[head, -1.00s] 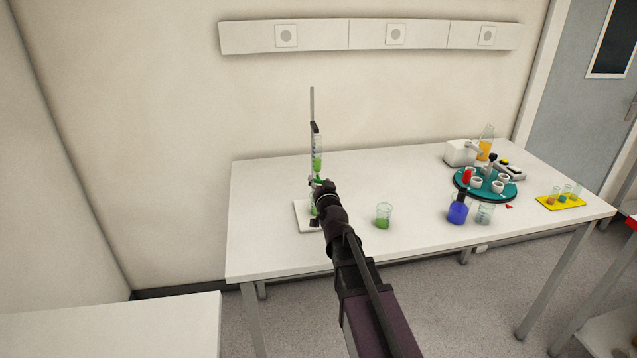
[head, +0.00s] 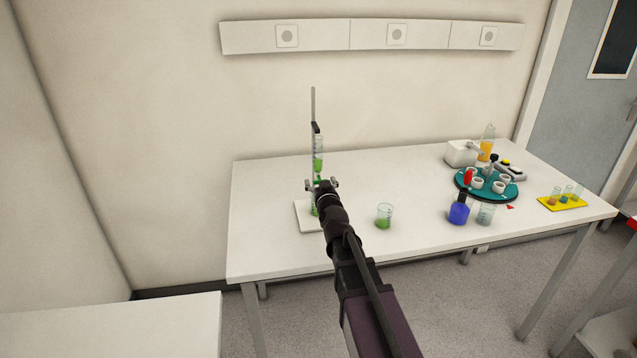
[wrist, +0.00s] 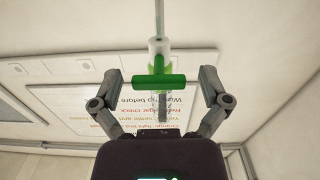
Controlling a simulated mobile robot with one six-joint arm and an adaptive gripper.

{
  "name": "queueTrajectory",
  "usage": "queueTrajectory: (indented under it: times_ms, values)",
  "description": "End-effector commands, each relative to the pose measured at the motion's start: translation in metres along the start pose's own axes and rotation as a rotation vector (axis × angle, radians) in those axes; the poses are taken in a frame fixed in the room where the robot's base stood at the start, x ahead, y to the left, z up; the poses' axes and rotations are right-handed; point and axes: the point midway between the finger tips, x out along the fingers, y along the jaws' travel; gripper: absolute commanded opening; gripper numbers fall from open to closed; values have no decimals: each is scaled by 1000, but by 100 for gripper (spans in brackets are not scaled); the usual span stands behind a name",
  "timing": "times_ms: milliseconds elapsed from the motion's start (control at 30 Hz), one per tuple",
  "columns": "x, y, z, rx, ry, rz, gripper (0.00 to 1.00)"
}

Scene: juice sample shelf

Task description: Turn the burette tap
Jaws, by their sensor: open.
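The burette (head: 318,150) is a clear tube with green liquid, held upright on a stand with a white base (head: 307,222). Its green tap (wrist: 145,81) lies crosswise in the wrist view, a horizontal bar in front of the tube. My gripper (wrist: 165,84) is open, with one finger to the left and one to the right of the tap. Gaps show between both fingers and the bar's ends. In the head view my gripper (head: 321,184) is at tap height and hides most of the tap. Green shows below it, partly hidden by my arm.
A beaker of green liquid (head: 384,217) stands right of the stand. Further right are a blue-filled bottle (head: 459,212), a clear beaker (head: 486,214), a teal carousel (head: 486,190) and a yellow tube rack (head: 563,203). The table's (head: 265,190) left part is clear.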

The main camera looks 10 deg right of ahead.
Motion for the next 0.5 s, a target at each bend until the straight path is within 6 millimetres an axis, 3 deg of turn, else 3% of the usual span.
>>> queueTrajectory:
  times_ms: [300,500]
  values:
    - [-2,0,0,1,-1,0,97]
    - [-16,0,0,1,-1,0,97]
